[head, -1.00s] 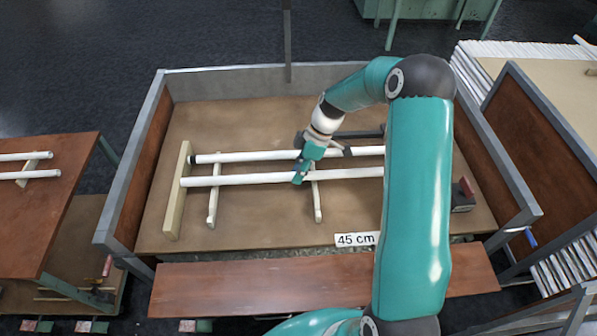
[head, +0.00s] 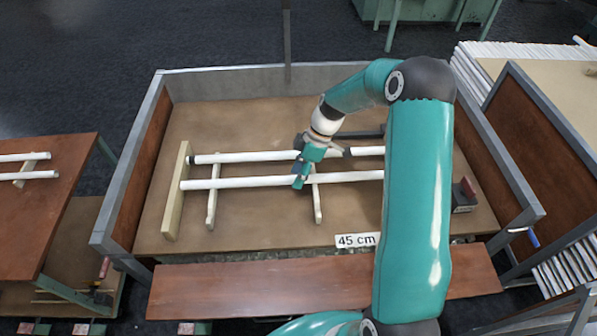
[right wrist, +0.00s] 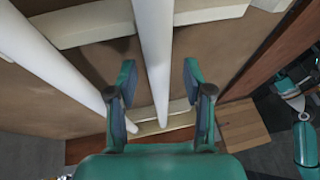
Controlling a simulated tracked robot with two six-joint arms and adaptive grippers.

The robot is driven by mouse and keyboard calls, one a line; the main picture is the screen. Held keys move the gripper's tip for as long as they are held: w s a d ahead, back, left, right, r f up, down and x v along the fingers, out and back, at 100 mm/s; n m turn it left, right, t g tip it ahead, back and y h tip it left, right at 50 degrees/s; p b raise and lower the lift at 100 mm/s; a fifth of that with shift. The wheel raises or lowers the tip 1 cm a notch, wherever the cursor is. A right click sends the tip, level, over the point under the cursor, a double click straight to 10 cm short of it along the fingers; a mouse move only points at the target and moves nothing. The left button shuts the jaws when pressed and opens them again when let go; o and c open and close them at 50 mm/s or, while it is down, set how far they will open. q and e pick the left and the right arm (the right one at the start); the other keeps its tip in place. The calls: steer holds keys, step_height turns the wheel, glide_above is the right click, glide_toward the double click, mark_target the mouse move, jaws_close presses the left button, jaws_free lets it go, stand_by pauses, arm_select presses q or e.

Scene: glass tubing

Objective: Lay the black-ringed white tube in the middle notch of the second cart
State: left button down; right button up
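Two long white tubes lie side by side across wooden supports in the middle cart (head: 370,220). The far tube (head: 240,157) has a black left end and a black band right of my gripper. The near tube (head: 240,182) looks plain white; its right part is hidden behind my arm. My right gripper (head: 301,181) is at the near tube. In the right wrist view its open fingers (right wrist: 163,105) stand on either side of the near tube (right wrist: 154,50), with gaps. The far tube (right wrist: 60,65) passes outside the left finger.
A notched support (head: 212,200) and another (head: 317,205) carry the tubes; a thick stop board (head: 176,195) stands at their left ends. Walls rise at the cart's sides and back. A 45 cm label (head: 358,240) is at the front. The left cart (head: 40,225) also holds tubes.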

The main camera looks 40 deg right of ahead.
arm_select(q)
steer(key=shift+f, duration=0.4)
arm_select(e)
steer(key=shift+f, duration=0.4)
steer(key=shift+r+p, duration=0.55)
steer(key=shift+p, duration=0.2)
arm_select(q)
step_height(320, 180, up, 7)
steer(key=p, duration=0.6)
arm_select(e)
steer(key=v, duration=1.2)
steer(key=shift+r, duration=0.25)
steer(key=shift+s, duration=0.1)
